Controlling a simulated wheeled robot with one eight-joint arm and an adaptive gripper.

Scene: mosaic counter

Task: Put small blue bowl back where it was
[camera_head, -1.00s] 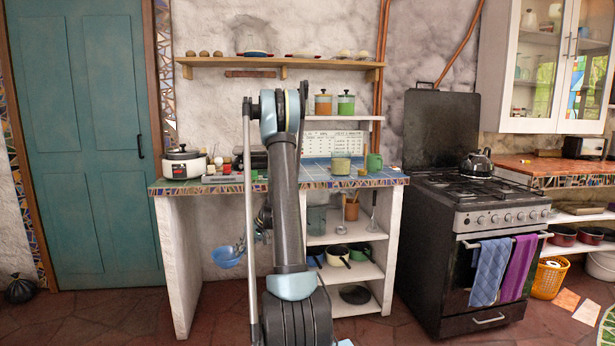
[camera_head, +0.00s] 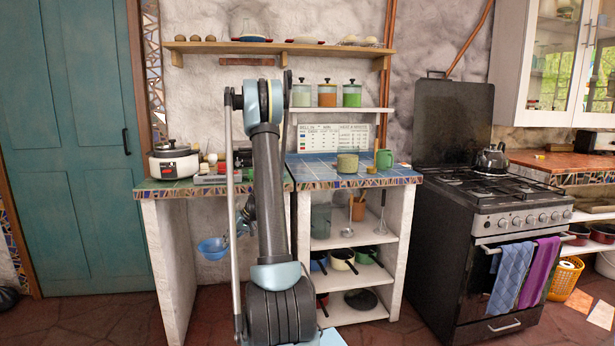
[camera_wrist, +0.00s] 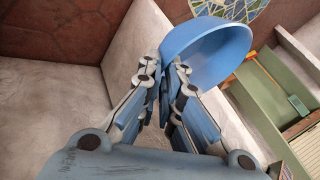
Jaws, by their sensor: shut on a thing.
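The small blue bowl (camera_head: 212,249) is held in the air left of my arm, below the level of the counter top. It fills the upper middle of the wrist view (camera_wrist: 213,48). My gripper (camera_wrist: 172,68) is shut on the bowl's near edge, with the rest of the bowl extending beyond the fingers. The exact contact at the fingertips is partly hidden by the finger links. In the head view, the gripper (camera_head: 234,232) is small and partly hidden by my arm.
The mosaic-edged counter (camera_head: 152,189) stands ahead, with a white cooker (camera_head: 173,164) at its left end. Its open bay is left of shelves holding pots (camera_head: 342,259). A wall shelf (camera_head: 212,47) hangs above. The black stove (camera_head: 470,240) stands right.

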